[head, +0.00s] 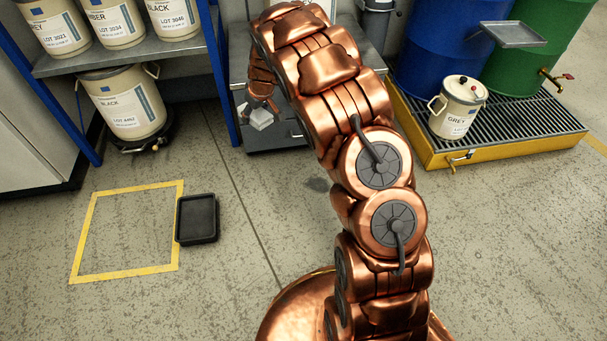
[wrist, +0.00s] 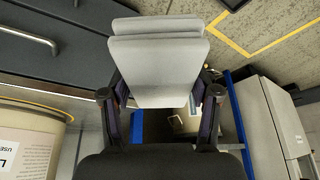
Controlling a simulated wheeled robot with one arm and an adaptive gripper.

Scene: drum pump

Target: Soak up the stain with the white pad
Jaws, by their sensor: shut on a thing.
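The white pad (head: 261,119) is held in my gripper (head: 262,104), above the floor in front of the grey drawer cabinet. In the wrist view the pad (wrist: 158,72) fills the space between the two dark fingers, which are shut on its sides. It looks like a flat, thick block with a second layer at its far edge. A dark stain (head: 317,184) shows on the concrete floor, just left of my arm in the head view. The pad is apart from it. My arm may hide part of the stain. I cannot make out the stain in the wrist view.
A black tray (head: 197,219) lies beside a yellow-taped square (head: 77,240). The drawer cabinet (head: 271,137) stands behind my gripper. A black-labelled bucket (head: 126,104) sits under the shelf. A grey-labelled pail (head: 459,108) stands on the yellow-edged grating (head: 500,150) before drums. The taped floor is clear.

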